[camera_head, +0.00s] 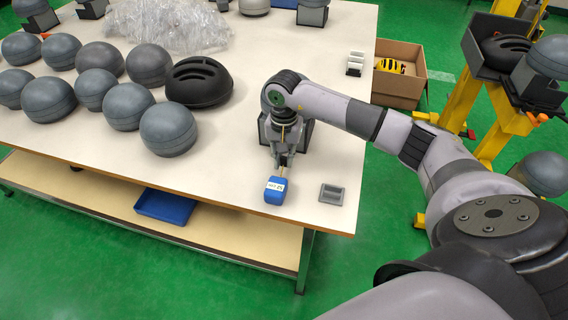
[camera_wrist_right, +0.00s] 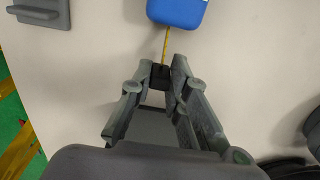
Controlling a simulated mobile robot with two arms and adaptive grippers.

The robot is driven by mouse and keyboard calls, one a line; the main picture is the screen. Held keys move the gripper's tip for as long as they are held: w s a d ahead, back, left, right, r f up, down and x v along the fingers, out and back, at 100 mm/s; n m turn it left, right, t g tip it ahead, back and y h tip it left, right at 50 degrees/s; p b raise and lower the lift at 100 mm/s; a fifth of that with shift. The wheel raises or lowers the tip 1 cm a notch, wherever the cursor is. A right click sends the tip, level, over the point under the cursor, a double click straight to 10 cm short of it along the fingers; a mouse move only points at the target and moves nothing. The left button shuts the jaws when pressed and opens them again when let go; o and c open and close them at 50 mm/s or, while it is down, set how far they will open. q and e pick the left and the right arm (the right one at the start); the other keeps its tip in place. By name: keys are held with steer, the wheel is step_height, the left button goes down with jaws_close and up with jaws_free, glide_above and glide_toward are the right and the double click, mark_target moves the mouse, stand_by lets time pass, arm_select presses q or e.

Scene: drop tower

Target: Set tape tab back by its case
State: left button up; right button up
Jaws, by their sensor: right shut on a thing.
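The blue tape measure case (camera_head: 273,194) sits near the front edge of the white table, and its end shows at the top of the wrist view (camera_wrist_right: 178,10). A short length of yellow tape (camera_wrist_right: 166,46) runs out of the case to a black tab (camera_wrist_right: 160,78). My right gripper (camera_head: 283,163) is shut on the tab, just behind the case in the head view. In the wrist view its fingertips (camera_wrist_right: 163,72) close around the tab, a short gap from the case. My left gripper is not in view.
A small grey holder (camera_head: 331,194) stands right of the case. A dark grey box (camera_head: 304,138) stands behind my right gripper, partly hidden. Several grey domes and a black vented shell (camera_head: 198,82) fill the left. An open cardboard box (camera_head: 401,88) is beyond the table's right edge.

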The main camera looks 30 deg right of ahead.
mark_target(284, 165)
step_height(284, 165, down, 3)
steer(key=shift+f, duration=0.25)
steer(key=o, duration=0.8)
steer(key=shift+r, duration=0.65)
step_height(284, 165, up, 11)
steer(key=shift+r+b, duration=0.1)
steer(key=shift+b, duration=0.8)
